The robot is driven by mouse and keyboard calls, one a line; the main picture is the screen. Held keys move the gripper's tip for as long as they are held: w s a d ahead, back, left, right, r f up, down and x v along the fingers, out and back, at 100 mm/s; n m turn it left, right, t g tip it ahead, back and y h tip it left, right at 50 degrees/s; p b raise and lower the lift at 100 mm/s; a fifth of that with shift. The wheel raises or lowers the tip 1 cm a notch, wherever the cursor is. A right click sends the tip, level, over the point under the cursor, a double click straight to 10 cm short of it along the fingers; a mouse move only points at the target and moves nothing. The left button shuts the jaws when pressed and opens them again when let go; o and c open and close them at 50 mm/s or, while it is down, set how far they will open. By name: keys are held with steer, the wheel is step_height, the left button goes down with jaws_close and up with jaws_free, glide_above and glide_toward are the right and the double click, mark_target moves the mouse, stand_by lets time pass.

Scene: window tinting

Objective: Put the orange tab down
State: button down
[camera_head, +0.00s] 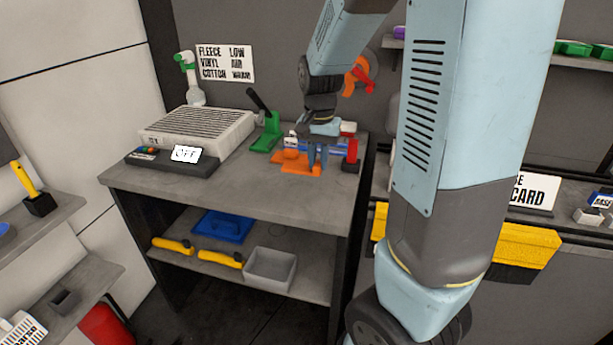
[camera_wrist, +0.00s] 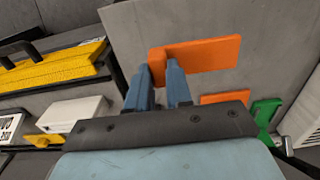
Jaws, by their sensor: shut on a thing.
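The orange tab (camera_wrist: 212,54) is a flat orange piece with a raised part at one end. My gripper (camera_wrist: 162,72) is shut on that raised end, and the flat part extends to the right in the wrist view. In the head view my gripper (camera_head: 317,170) points down over the right part of the grey workbench (camera_head: 225,195), with the tab (camera_head: 291,169) low at its fingertips. I cannot tell whether the tab touches the bench top. A second orange piece (camera_head: 290,155) lies just behind it, and my gripper partly hides it in the wrist view (camera_wrist: 225,99).
A green stand (camera_head: 266,135) with a black handle is left of the gripper. A grilled white box (camera_head: 198,130) and an "OFF" sign (camera_head: 186,153) occupy the bench's left. Red and blue items (camera_head: 350,151) stand close on the right. The front bench top is clear.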

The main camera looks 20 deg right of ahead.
steer(key=w+f, duration=0.6)
steer(key=w, duration=0.1)
steer(key=shift+d, duration=0.15)
steer(key=shift+w+f, duration=0.5)
steer(key=shift+f, duration=1.7)
steer(key=shift+f, duration=0.1)
steer(key=c, duration=1)
jaws_free()
steer(key=shift+c, duration=0.2)
